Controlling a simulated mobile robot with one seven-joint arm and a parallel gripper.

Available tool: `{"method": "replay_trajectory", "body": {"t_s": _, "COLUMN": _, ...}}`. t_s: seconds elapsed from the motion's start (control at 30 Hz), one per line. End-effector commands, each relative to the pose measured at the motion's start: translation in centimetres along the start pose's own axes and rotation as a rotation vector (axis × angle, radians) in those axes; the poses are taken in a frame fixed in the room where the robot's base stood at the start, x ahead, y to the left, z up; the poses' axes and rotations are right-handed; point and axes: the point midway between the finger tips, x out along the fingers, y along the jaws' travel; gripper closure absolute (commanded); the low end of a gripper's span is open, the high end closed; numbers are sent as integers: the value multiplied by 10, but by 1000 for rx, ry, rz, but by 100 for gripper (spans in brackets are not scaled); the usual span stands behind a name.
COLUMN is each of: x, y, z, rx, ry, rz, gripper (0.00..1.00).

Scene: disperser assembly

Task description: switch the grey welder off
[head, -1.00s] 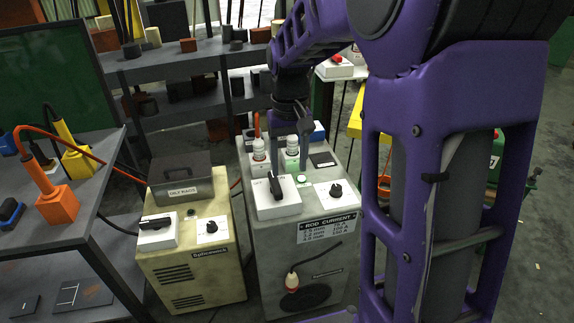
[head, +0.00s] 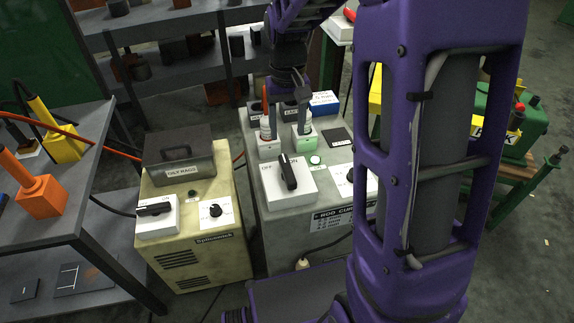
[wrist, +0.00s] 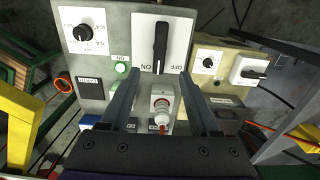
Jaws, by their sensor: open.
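The grey welder (head: 262,215) stands in the middle of the head view. On its top is a white switch plate (head: 306,192) marked OFF and ON, with a black lever (head: 288,172). In the wrist view the lever (wrist: 161,48) stands upright in the picture, between the ON mark at left and the OFF mark at right. A green lamp (head: 315,160) beside the plate looks lit. My gripper (head: 286,132) is open and empty, pointing down behind the plate. In the wrist view its fingers (wrist: 160,82) stand apart, below the lever in the picture; neither clearly touches it.
Two cable plugs, one white and red (head: 267,128), one white and green (head: 304,128), stand on the welder behind the plate, close to my fingers. A beige welder (head: 190,250) with its own switch (head: 157,210) and a dark box (head: 180,152) stands left. Shelves are behind.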

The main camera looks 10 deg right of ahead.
Motion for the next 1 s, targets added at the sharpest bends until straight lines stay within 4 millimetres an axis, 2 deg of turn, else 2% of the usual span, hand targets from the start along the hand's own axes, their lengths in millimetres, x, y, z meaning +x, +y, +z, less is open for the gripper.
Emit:
{"method": "replay_trajectory", "body": {"t_s": 0.03, "x": 15, "y": 0, "z": 1, "rx": 0, "ry": -5, "rz": 0, "gripper": 38}}
{"method": "replay_trajectory", "body": {"t_s": 0.2, "x": 52, "y": 0, "z": 1, "rx": 0, "ry": -6, "rz": 0, "gripper": 38}}
{"method": "replay_trajectory", "body": {"t_s": 0.5, "x": 109, "y": 0, "z": 1, "rx": 0, "ry": -3, "rz": 0, "gripper": 38}}
{"method": "replay_trajectory", "body": {"t_s": 0.7, "x": 126, "y": 0, "z": 0, "rx": 0, "ry": -1, "rz": 0, "gripper": 38}}
{"method": "replay_trajectory", "body": {"t_s": 1.0, "x": 128, "y": 0, "z": 0, "rx": 0, "ry": 0, "rz": 0, "gripper": 38}}
